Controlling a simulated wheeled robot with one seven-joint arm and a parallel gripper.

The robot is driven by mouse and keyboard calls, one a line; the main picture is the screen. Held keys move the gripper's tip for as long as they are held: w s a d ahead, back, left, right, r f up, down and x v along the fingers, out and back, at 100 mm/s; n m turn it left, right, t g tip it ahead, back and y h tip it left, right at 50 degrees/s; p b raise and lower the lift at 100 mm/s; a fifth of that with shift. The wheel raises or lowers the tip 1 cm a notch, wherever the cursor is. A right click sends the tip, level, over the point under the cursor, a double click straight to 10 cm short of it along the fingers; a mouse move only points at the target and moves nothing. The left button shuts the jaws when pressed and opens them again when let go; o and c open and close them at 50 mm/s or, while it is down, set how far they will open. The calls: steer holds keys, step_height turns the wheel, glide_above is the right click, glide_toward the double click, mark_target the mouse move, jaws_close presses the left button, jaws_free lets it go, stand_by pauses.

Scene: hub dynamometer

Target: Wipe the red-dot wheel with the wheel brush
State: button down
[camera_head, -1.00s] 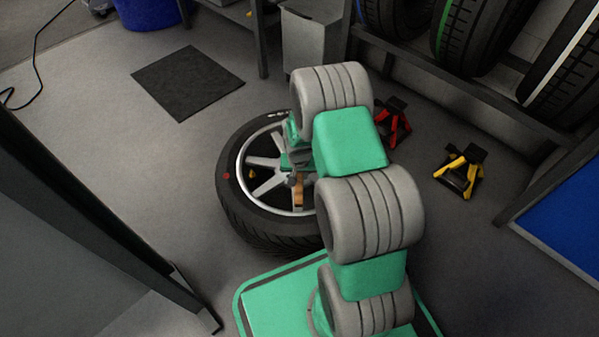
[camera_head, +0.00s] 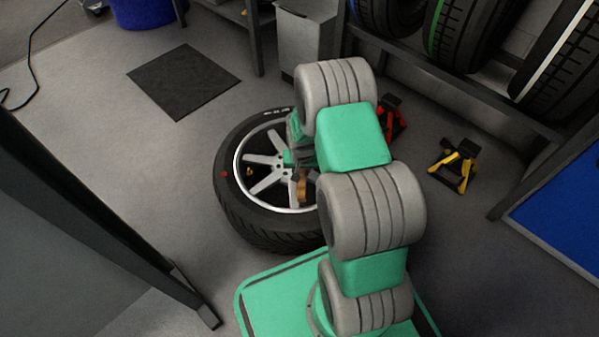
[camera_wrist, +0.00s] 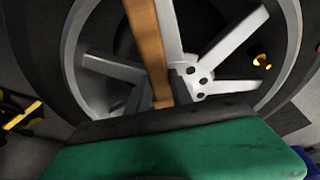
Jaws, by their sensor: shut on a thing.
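The red-dot wheel (camera_head: 231,202) lies flat on the floor, its silver spoked rim facing up and a red dot on its left sidewall. It fills much of the wrist view (camera_wrist: 283,90). The wheel brush (camera_head: 303,187) shows as a wooden handle over the right part of the rim. In the wrist view the brush (camera_wrist: 148,45) runs up from my gripper, across the spokes. My gripper (camera_head: 299,172) is shut on the brush, above the wheel's hub area. The bristles are not clearly visible, so I cannot tell whether they touch the wheel.
A black mat (camera_head: 183,81) lies behind the wheel. A red jack stand (camera_head: 392,117) and a yellow jack stand (camera_head: 456,166) stand to the right. A tyre rack (camera_head: 470,95) is at the back right. A dark frame (camera_head: 90,215) stands at the left. Floor left of the wheel is clear.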

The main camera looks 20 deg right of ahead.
steer(key=shift+w+d+r+p, duration=0.1)
steer(key=shift+r+p, duration=1)
steer(key=shift+r, duration=0.7)
steer(key=shift+w+r+p, duration=0.1)
steer(key=shift+r+p, duration=0.95)
steer(key=shift+r, duration=0.75)
